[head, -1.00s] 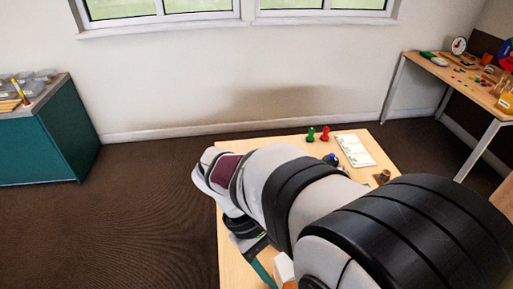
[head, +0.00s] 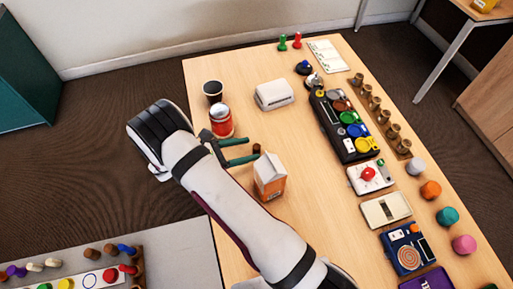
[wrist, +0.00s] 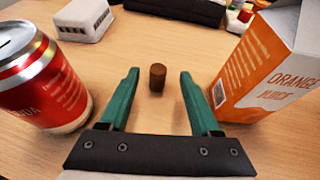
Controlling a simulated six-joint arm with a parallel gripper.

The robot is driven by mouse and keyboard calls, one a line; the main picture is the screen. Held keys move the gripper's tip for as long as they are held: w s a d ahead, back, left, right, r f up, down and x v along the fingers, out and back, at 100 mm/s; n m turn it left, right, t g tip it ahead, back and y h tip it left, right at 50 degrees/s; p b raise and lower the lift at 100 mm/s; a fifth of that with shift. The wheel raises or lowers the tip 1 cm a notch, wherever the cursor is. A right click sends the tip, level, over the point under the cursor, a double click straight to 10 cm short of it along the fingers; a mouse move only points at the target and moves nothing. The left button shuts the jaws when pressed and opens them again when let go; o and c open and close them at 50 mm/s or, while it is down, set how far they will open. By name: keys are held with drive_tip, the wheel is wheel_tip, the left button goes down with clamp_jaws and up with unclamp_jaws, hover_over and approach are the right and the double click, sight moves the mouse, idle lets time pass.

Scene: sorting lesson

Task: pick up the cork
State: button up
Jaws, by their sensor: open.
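The cork (wrist: 157,77) is a small brown cylinder standing upright on the wooden table. In the wrist view it sits just beyond and between the fingertips. It also shows in the head view (head: 256,148) near the tips of my gripper (head: 252,152). My gripper, with two green fingers, is open and empty in the wrist view (wrist: 158,85), low over the table. A red soda can (wrist: 42,80) stands left of the fingers, and an orange juice carton (wrist: 258,65) stands close to the right finger.
The can (head: 221,121) and carton (head: 269,176) flank my gripper. A black cup (head: 213,91) stands behind the can, and a white box (head: 275,94) lies beyond. Bare table lies between the cork and the tray.

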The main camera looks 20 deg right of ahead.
sight(256, 146)
drive_tip(key=x, duration=0.4)
drive_tip(key=shift+w+f, duration=0.1)
drive_tip(key=shift+f, duration=0.15)
drive_tip(key=shift+a, duration=0.1)
clamp_jaws()
